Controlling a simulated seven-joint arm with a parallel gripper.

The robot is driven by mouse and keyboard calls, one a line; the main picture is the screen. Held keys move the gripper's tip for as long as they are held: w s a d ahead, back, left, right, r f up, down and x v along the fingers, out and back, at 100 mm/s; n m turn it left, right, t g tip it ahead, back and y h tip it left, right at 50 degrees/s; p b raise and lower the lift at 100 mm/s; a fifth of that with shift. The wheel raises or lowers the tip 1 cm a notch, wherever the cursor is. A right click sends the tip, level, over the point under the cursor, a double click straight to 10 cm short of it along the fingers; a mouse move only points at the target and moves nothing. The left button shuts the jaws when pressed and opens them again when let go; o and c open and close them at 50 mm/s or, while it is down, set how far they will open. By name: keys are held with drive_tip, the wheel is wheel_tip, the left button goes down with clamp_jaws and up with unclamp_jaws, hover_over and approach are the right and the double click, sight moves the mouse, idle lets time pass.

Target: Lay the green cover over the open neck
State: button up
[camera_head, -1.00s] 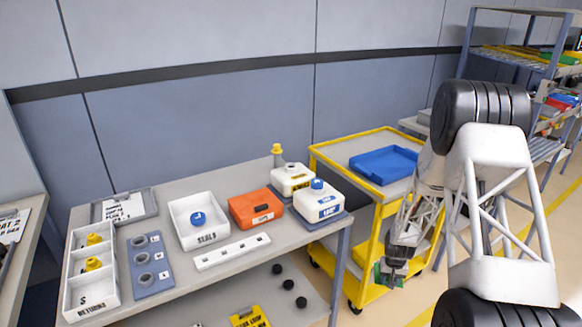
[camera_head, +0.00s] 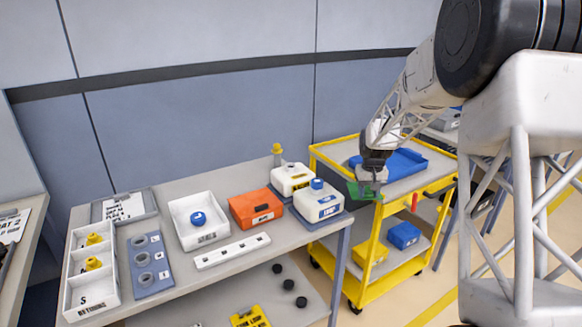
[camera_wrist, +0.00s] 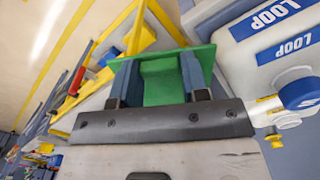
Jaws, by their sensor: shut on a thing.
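My gripper (camera_head: 370,180) is shut on the green cover (camera_head: 362,192). It holds the cover in the air, right of the white blue-capped jug (camera_head: 318,204) and in front of the blue tray. In the wrist view the green cover (camera_wrist: 163,80) sits between the two fingers. The jug's blue cap (camera_wrist: 300,94) and LOOP labels show at right, apart from the cover. A second white jug (camera_head: 291,178) stands behind the first on the bench. I cannot make out an open neck clearly in either view.
The yellow cart (camera_head: 372,262) stands right of the bench, with a blue tray (camera_head: 408,160) on top. The bench holds an orange box (camera_head: 256,208), a white SEALS tray (camera_head: 183,222), a white strip (camera_head: 232,251), a grey socket block (camera_head: 152,284) and a returns tray (camera_head: 82,290).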

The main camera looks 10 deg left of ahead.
drive_tip(key=a+r, duration=0.2)
drive_tip(key=a, duration=0.1)
drive_tip(key=a+r, duration=0.2)
drive_tip(key=shift+s, duration=0.4)
drive_tip(key=shift+n, duration=0.5)
drive_tip(key=s+a, duration=0.1)
drive_tip(key=a, duration=0.4)
drive_tip(key=s+a+r, duration=0.1)
drive_tip(key=a, duration=0.5)
drive_tip(key=s+a+r, duration=0.1)
drive_tip(key=a, duration=0.5)
drive_tip(key=shift+s+a+r, duration=0.15)
drive_tip(key=shift+s+r, duration=0.1)
drive_tip(key=shift+s, duration=0.15)
drive_tip(key=shift+w, duration=0.1)
drive_tip(key=shift+w+a+f, duration=0.25)
drive_tip(key=shift+w+a, duration=0.85)
drive_tip(key=shift+w, duration=1.3)
drive_tip(key=shift+w+a+f, duration=0.25)
drive_tip(key=shift+w+a, duration=0.85)
drive_tip(key=shift+w, duration=1.3)
drive_tip(key=shift+w+a+f, duration=0.25)
drive_tip(key=shift+w+a, duration=0.85)
drive_tip(key=shift+w, duration=1.3)
drive_tip(key=shift+f, duration=1.8)
drive_tip(key=shift+f, duration=0.1)
drive_tip(key=o, duration=0.9)
